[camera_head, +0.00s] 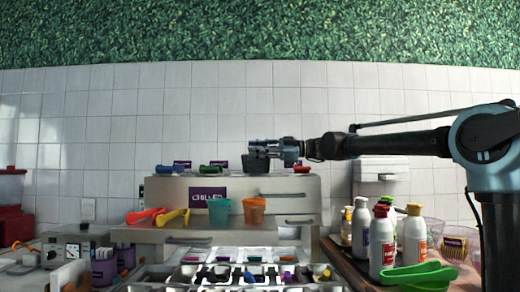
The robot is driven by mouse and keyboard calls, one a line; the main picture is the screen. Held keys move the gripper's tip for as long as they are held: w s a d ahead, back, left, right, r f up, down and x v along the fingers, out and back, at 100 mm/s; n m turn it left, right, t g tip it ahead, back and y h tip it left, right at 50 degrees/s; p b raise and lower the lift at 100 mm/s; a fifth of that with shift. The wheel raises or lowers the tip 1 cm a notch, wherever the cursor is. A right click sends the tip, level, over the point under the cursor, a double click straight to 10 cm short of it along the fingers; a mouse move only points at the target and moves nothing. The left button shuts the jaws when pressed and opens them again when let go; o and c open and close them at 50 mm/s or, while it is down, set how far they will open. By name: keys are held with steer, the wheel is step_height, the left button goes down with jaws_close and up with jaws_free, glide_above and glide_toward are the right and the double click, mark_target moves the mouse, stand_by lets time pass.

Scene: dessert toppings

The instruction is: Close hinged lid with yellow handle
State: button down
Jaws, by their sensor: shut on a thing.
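My gripper (256,161) is at the end of my arm, which reaches in from the right. It is over the top edge of the steel cabinet (345,217), in a row of coloured handles. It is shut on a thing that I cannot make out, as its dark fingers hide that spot. A small yellow handle (322,272) shows in the lower counter's row of containers, well below my gripper. I cannot tell its lid's angle. A blue handle (165,169), a green handle (210,169) and a red handle (301,169) show along the cabinet top.
A teal cup (219,214) and an orange cup (254,211) stand on the cabinet's ledge. An orange scoop (144,216) and a yellow scoop (173,217) lie left of them. White bottles (382,240) and green tongs (415,276) crowd the right side.

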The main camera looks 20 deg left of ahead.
steer(key=shift+w+f, duration=0.2)
steer(key=shift+w, duration=0.05)
steer(key=c, duration=1.5)
jaws_free()
steer(key=v, duration=1.2)
